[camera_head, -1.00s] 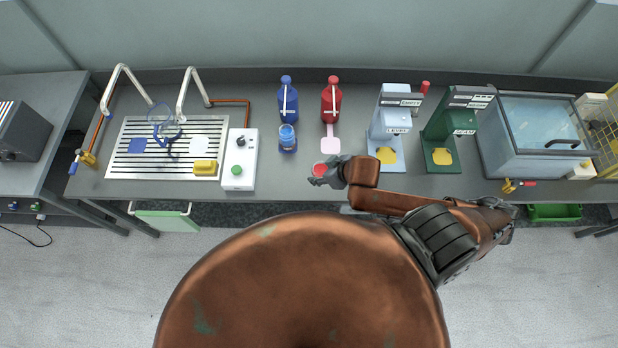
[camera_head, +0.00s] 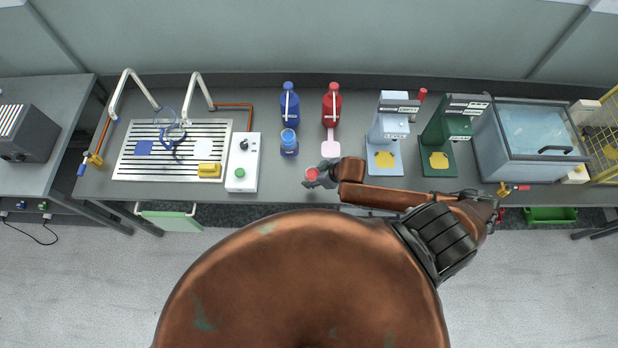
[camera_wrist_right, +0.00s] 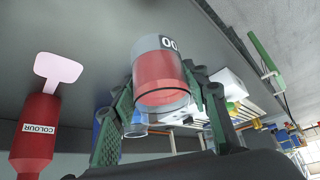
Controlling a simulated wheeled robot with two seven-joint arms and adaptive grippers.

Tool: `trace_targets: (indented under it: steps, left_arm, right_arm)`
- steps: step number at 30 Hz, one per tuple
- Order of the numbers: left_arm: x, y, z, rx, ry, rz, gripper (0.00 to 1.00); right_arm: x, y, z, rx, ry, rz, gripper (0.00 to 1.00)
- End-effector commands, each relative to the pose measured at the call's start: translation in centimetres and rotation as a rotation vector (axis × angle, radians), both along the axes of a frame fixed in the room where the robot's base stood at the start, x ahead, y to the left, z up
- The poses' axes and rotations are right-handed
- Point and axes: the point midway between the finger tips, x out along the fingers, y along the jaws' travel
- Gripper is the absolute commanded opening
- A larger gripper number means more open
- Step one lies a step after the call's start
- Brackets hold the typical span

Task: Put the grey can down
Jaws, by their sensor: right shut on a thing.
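The grey can (camera_head: 311,174) shows in the head view as a small round top with red in it, near the front edge of the bench. In the right wrist view the can (camera_wrist_right: 161,72) has a grey wall, a dark label reading "00" and a red face. My right gripper (camera_head: 318,176) is shut on it. Its green fingers (camera_wrist_right: 160,100) stand on both sides of the can in the wrist view. I cannot tell whether the can touches the bench. My left gripper is not in view.
A blue can (camera_head: 288,143) stands behind and left of the held can. Behind are a blue bottle (camera_head: 290,106), a red bottle (camera_head: 332,104) and a pink pad (camera_head: 331,143). A white control box (camera_head: 243,164) is left; a light blue machine (camera_head: 391,130) is right.

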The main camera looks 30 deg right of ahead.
Motion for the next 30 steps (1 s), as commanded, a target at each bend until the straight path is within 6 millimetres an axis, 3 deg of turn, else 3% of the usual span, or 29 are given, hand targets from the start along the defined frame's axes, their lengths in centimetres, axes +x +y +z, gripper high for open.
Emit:
trace_targets:
  steps: [10,16,28,29,30]
  left_arm:
    - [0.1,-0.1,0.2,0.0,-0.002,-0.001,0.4]
    - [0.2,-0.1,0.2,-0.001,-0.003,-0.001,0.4]
    - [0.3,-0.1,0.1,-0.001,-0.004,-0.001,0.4]
    - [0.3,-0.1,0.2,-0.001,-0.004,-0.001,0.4]
    - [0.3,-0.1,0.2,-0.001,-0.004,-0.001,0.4]
  right_arm:
    - [2.5,0.2,-2.9,0.001,-0.002,0.0,0.12]
    - [2.3,0.1,-5.5,0.001,-0.002,0.0,0.12]
    - [2.3,0.1,-6.0,0.0,-0.002,0.001,0.12]
    - [2.3,0.1,-5.9,0.0,-0.001,0.001,0.44]
    - [2.3,0.1,-5.9,0.0,-0.001,0.001,0.47]
